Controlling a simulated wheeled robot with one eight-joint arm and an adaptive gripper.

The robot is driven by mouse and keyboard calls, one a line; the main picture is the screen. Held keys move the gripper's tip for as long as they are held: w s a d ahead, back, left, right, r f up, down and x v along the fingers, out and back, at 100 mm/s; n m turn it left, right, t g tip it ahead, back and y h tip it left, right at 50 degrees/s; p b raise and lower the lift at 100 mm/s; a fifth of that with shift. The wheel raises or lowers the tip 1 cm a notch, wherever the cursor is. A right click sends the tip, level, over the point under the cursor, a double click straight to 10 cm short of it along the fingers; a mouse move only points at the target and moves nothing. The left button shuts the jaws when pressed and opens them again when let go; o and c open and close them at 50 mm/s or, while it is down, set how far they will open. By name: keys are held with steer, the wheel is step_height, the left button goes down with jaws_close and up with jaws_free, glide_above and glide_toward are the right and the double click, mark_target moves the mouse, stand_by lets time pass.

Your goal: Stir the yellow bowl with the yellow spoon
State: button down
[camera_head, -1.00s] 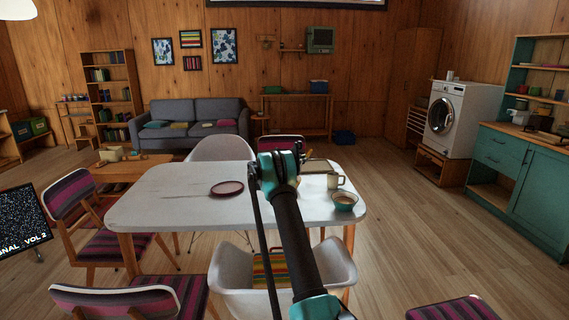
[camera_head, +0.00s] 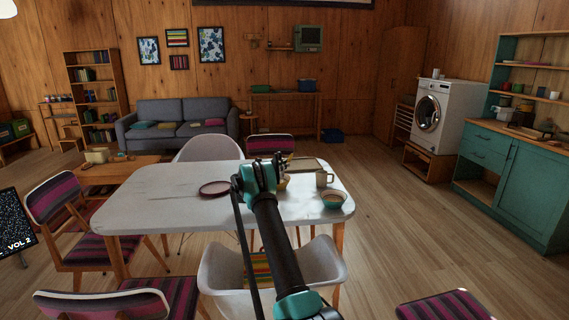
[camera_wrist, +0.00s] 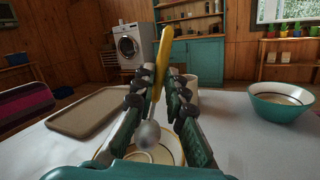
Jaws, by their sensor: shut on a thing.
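My gripper (camera_head: 262,172) is over the far right part of the white table. In the wrist view my gripper (camera_wrist: 158,88) is shut on the yellow spoon (camera_wrist: 161,62), gripping its handle. The handle rises above the fingers and the grey metal end hangs down. The yellow bowl (camera_wrist: 171,144) is below the spoon, with a pale inside, partly hidden by the fingers and spoon. I cannot tell whether the spoon's tip touches it. In the head view a small part of the yellow bowl (camera_head: 284,184) shows just right of my gripper.
A teal bowl (camera_wrist: 282,101) with pale contents stands at right. A white mug (camera_head: 324,179) is beside it. A tray (camera_wrist: 88,112) lies at left in the wrist view. A dark red plate (camera_head: 215,188) lies on the table (camera_head: 150,200). Chairs surround the table.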

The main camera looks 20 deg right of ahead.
mark_target(284, 170)
steer(key=shift+w+a+f, duration=0.2)
steer(key=shift+w+f, duration=0.05)
steer(key=shift+f, duration=0.55)
steer(key=shift+w+a+f, duration=0.2)
steer(key=shift+a+f, duration=0.05)
steer(key=shift+f, duration=0.5)
steer(key=shift+w+a+f, duration=0.2)
steer(key=shift+w+f, duration=0.05)
steer(key=shift+f, duration=0.55)
steer(key=shift+a, duration=0.15)
